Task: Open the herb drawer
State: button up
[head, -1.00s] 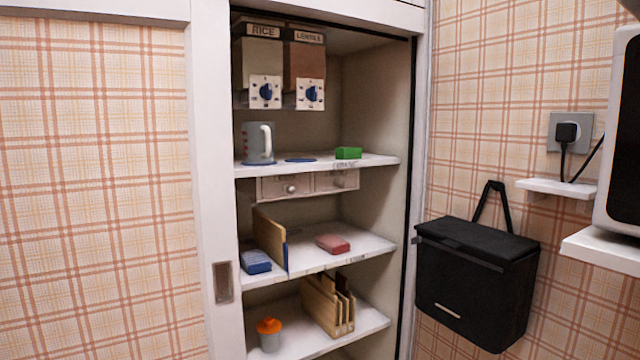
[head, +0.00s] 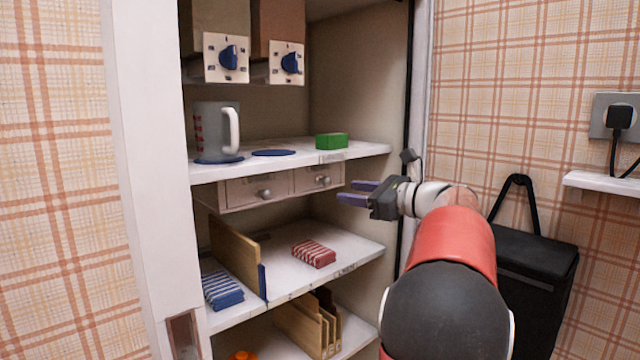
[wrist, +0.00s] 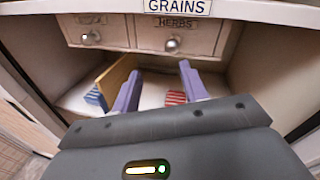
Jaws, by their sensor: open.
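The herb drawer (head: 306,184) is the right one of two small pale drawers under the upper shelf, and it looks shut. Its front in the wrist view (wrist: 197,40) reads "HERBS" and has a round metal knob (wrist: 172,45), which also shows in the head view (head: 323,180). My gripper (head: 352,192) is open and empty, to the right of the drawer and in front of the cupboard. In the wrist view my gripper's purple fingers (wrist: 160,70) point towards the drawers, below and apart from the knob.
The left drawer (head: 243,191) has its own knob. A mug (head: 206,130) and a green block (head: 332,141) stand on the shelf above. Below are a wooden divider (head: 235,256), a red striped packet (head: 314,254) and a blue striped one (head: 222,290). The cupboard's frame (head: 417,90) is on the right.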

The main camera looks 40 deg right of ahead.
aim_at(331, 182)
jog(key=shift+m+t, duration=0.4)
jog(key=w, duration=0.7)
jog(key=shift+r+p, duration=0.35)
grip_shut()
